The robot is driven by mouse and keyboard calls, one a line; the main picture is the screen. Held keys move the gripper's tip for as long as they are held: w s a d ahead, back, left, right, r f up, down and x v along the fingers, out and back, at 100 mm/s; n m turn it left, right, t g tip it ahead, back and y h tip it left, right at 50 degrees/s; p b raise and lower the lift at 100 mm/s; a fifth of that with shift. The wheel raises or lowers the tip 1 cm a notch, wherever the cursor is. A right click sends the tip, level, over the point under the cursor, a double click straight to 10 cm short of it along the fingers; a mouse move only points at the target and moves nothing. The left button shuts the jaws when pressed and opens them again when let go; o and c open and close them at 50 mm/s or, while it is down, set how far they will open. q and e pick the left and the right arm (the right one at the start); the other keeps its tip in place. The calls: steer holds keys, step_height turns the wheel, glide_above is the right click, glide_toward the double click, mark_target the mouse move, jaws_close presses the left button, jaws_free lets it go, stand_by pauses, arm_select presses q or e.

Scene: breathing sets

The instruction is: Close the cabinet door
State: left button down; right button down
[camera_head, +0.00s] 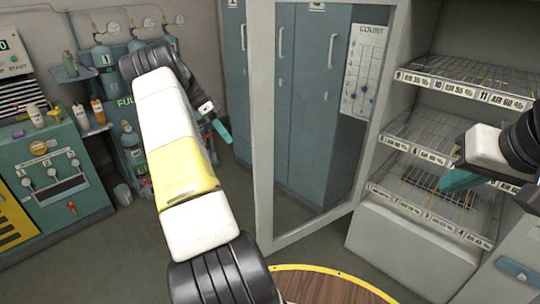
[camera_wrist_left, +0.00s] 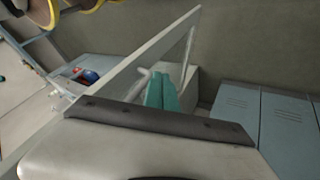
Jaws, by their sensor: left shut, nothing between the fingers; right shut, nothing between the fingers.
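The cabinet door (camera_head: 263,130) is a pale grey frame around a clear pane. It stands open, swung out from the left side of the cabinet (camera_head: 410,240), whose wire shelves are exposed. The door frame also crosses the left wrist view (camera_wrist_left: 135,68) diagonally. My left gripper (camera_head: 222,131) has teal fingertips, shut and empty, to the left of the door's free edge. Its fingers show beside the frame in the left wrist view (camera_wrist_left: 162,92); contact cannot be told. My right gripper (camera_head: 458,181) is shut and empty in front of the shelves, on the door's other side.
Blue lockers (camera_head: 305,100) stand behind the door and show through its pane. A green console (camera_head: 55,175) and gas cylinders (camera_head: 103,58) are at the left. Shelves carry number labels (camera_head: 470,90).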

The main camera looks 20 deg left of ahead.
arm_select(q)
steer(key=s+d+f, duration=0.2)
steer(key=d+f, duration=0.5)
steer(key=d, duration=0.2)
steer(key=shift+s+f, duration=0.2)
steer(key=shift+f, duration=0.05)
